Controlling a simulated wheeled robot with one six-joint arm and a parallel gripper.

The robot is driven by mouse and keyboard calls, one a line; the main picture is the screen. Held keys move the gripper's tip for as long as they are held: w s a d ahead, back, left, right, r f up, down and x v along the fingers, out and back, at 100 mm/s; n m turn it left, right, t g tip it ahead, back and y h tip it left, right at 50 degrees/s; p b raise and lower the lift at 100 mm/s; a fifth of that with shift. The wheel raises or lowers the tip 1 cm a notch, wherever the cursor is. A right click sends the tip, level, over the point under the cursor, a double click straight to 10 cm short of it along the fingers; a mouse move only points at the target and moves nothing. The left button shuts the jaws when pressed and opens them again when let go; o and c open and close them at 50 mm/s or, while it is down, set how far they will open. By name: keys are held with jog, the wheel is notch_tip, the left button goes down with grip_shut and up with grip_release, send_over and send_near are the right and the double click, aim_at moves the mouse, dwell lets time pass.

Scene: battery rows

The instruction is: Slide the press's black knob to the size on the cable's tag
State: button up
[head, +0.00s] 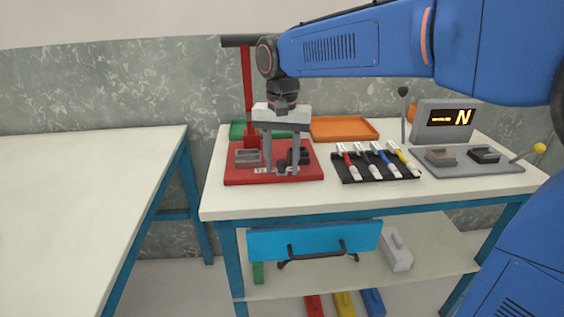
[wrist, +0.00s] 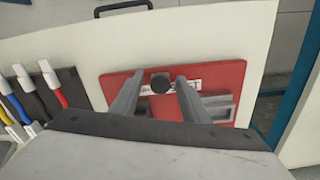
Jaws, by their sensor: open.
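The press has a red base (head: 313,173) and a red column (head: 247,95) with a dark top arm. Its black knob (head: 282,168) sits at the front of the base, beside a white lettered strip (wrist: 190,84), which the fingers partly cover. My gripper (head: 281,173) is open over the base. In the wrist view the knob (wrist: 160,83) lies between my two fingertips (wrist: 158,82), with a gap on both sides. Several coloured cables (head: 378,160) with white ends lie in a black tray (head: 345,177). I cannot read any cable tag.
A grey block (head: 247,156) stands on the press base. Green (head: 238,130) and orange (head: 345,128) trays are behind. The left table (head: 80,200) is bare.

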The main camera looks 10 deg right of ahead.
grip_shut()
jog(key=shift+a, duration=1.55)
grip_release()
